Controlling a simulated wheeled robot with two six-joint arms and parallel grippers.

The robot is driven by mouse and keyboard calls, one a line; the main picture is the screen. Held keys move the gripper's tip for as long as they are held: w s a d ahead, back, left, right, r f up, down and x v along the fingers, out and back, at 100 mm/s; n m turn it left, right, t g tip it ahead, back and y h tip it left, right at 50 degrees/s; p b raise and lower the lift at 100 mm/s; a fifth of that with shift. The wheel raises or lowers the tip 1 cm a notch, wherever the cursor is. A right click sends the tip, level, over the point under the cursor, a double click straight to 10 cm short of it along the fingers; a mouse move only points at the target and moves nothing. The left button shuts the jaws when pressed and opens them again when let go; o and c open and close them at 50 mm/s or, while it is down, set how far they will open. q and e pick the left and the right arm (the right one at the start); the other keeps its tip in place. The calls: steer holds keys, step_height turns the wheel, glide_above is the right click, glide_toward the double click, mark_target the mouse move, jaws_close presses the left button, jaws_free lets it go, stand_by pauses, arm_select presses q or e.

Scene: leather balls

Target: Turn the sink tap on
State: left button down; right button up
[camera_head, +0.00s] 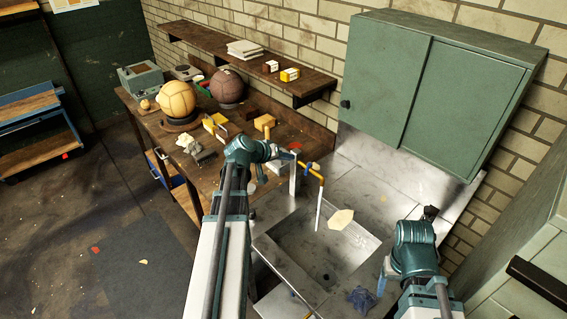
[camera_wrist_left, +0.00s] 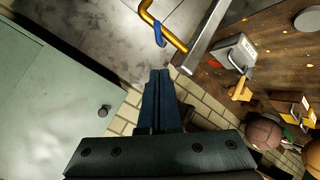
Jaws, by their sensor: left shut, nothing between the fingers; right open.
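The brass tap (camera_head: 318,177) stands at the back of the metal sink (camera_head: 300,262), with a blue lever (camera_head: 309,169). My right gripper (camera_head: 382,282) is open over the sink's right side.
A pale flat piece (camera_head: 341,219) and a blue cloth (camera_head: 362,299) lie at the sink. A green wall cabinet (camera_head: 430,85) hangs above. The wooden bench (camera_head: 150,118) at left holds a yellow ball (camera_head: 177,99), a brown ball (camera_head: 227,86) and several small items.

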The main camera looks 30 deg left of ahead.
mark_target(308, 169)
arm_select(q)
steer(key=w+d+f+b, duration=0.3)
steer(key=w+f+b, duration=0.1)
steer(key=f+b, duration=0.1)
steer(key=shift+f, duration=0.55)
steer(key=shift+d, duration=0.25)
